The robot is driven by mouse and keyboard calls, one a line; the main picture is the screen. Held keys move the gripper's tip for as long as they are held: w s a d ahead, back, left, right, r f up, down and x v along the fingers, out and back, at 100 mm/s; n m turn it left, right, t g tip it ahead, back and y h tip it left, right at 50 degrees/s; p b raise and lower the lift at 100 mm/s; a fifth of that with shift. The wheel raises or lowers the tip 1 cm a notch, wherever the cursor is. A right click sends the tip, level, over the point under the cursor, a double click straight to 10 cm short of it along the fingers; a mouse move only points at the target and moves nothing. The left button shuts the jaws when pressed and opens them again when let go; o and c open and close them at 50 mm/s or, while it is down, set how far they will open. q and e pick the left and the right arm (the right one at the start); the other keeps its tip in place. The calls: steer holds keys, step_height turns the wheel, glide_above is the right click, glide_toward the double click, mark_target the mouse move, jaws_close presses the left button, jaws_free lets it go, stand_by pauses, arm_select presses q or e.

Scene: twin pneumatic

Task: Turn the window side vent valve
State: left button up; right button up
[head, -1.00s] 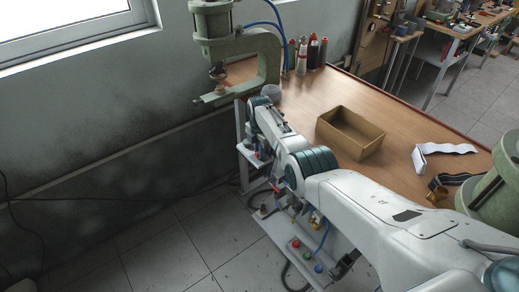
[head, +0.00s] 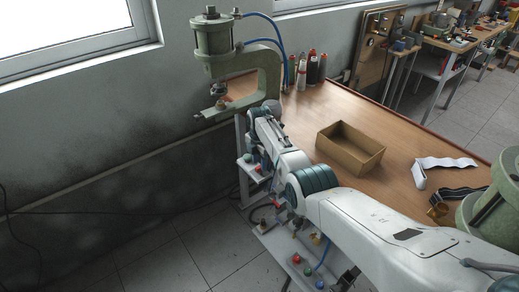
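The window side press (head: 212,50) is a green C-frame with a cylinder on top and blue hoses, at the table's far left corner. Below it a small white shelf (head: 249,172) carries a blue knob (head: 247,158) and a red knob (head: 259,170). I cannot tell which part is the vent valve. My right arm reaches in from the lower right, over the table's left edge. My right gripper (head: 263,115) is at its far end, beside the press frame's base. Its fingers are too small and covered to read. My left gripper is not in view.
An open cardboard box (head: 350,148) stands on the brown table (head: 400,135). Several bottles (head: 312,68) stand at the back. A second green press (head: 490,210) is at the right edge. A lower white panel with coloured buttons (head: 297,261) is under my arm.

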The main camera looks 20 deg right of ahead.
step_height(320, 180, up, 9)
steer(key=b, duration=0.1)
stand_by(0.6)
